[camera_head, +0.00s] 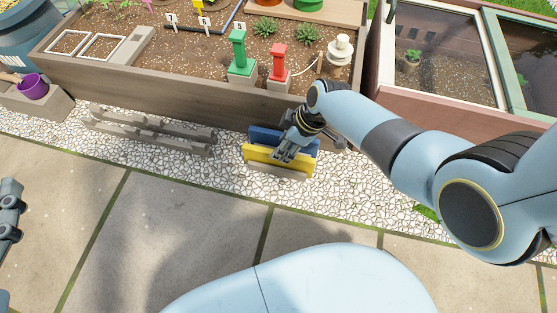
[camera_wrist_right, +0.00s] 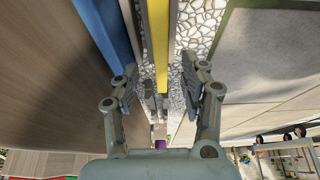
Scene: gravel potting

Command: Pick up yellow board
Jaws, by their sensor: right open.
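The yellow board (camera_head: 262,156) stands on edge on the white gravel, in front of a taller blue board (camera_head: 266,135), beside the raised planter. My right gripper (camera_head: 287,153) is over the right half of the boards, pointing down. In the right wrist view the open fingers (camera_wrist_right: 160,82) have the yellow board (camera_wrist_right: 158,40) in the gap between them. The blue board (camera_wrist_right: 98,28) lies toward the left finger. I cannot tell whether either finger touches a board. My left gripper (camera_head: 10,212) shows only partly at the left edge; its opening is unclear.
A grey wooden rack (camera_head: 150,132) with empty slots stands left on the gravel. Stone paving (camera_head: 180,225) in front is clear.

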